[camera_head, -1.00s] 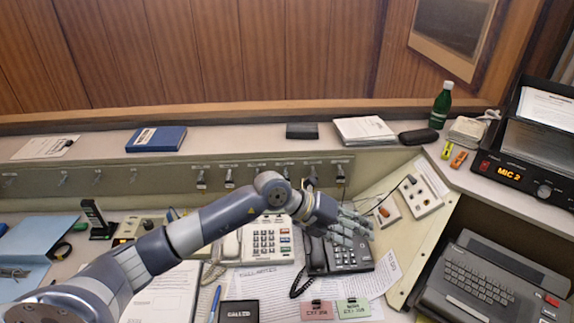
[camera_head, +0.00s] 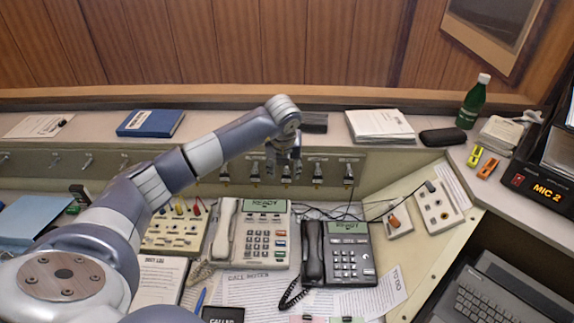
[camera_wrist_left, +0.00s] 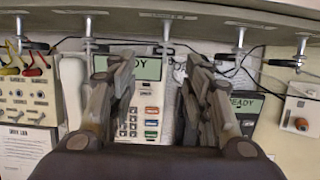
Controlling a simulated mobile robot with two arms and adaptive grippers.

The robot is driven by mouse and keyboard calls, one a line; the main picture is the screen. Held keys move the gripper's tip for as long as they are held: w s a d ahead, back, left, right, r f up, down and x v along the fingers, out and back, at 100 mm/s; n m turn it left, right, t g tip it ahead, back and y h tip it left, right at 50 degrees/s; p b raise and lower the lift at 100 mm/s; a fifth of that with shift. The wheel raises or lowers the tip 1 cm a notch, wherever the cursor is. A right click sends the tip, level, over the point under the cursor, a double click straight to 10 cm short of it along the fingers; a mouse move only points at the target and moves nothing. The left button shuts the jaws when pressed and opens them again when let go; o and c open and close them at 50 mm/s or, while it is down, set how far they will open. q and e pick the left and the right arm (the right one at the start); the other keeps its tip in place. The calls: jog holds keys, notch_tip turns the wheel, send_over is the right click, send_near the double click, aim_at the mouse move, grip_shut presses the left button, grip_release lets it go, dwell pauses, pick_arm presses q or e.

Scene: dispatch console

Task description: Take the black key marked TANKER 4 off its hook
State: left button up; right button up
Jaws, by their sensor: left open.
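Several dark keys hang from a row of hooks on the grey panel below the shelf. In the head view, keys hang left (camera_head: 255,172) and right (camera_head: 317,174) of my left gripper (camera_head: 284,160), which is in front of the middle hook. Their labels are too small to read, so I cannot tell which key is TANKER 4. In the left wrist view my left gripper (camera_wrist_left: 150,72) is open and empty. The middle hook (camera_wrist_left: 165,32) with its dark key (camera_wrist_left: 164,49) lies beyond and between the fingertips, apart from them. My right gripper is not in view.
Below the hooks stand a cream phone (camera_head: 262,235) and a black phone (camera_head: 345,255). A switch box (camera_head: 172,232) is at left. Above, the shelf holds a blue book (camera_head: 151,122) and papers (camera_head: 380,126). A green bottle (camera_head: 472,103) stands at right.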

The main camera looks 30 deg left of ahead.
aim_at(287, 177)
pick_arm(q)
jog(key=b+x, duration=0.1)
jog(key=x, duration=0.1)
jog(key=b+x, duration=0.2)
jog(key=x, duration=0.1)
jog(key=shift+w+f, duration=0.2)
jog(key=shift+w, duration=0.25)
jog(key=shift+f+b, duration=0.45)
jog(key=shift+b, duration=0.15)
jog(key=shift+w+a+f, duration=0.1)
jog(key=shift+w+f, duration=0.2)
jog(key=shift+f, duration=0.05)
jog(key=shift+s+r, duration=0.1)
jog(key=shift+c, duration=0.6)
jog(key=c, duration=0.8)
